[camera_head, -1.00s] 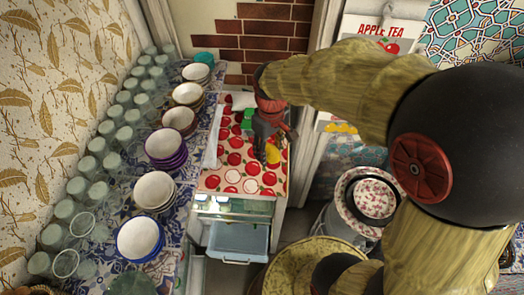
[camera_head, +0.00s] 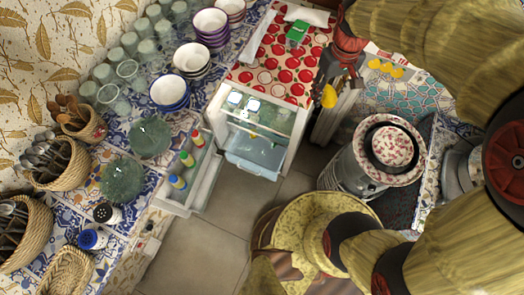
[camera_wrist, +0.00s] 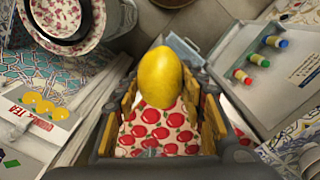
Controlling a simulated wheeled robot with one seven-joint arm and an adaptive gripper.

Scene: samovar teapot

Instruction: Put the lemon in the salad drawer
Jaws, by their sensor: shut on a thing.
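The yellow lemon (camera_head: 329,96) is held at the tips of my gripper (camera_head: 334,84), to the right of the small fridge's top. In the wrist view the lemon (camera_wrist: 161,77) sits between the two fingers, partly projecting past them. The salad drawer (camera_head: 254,160) is a clear bluish bin, pulled out at the fridge's lower front. It lies lower and to the left of the lemon in the head view. In the wrist view a bluish drawer edge (camera_wrist: 184,47) shows just beyond the lemon, partly hidden by it.
The fridge top has an apple-print cloth (camera_head: 270,75). The open fridge door (camera_head: 205,180) with several bottles stands left of the drawer. A pot with a floral lid (camera_head: 392,147) is to the right. The tiled floor (camera_head: 200,240) before the fridge is clear.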

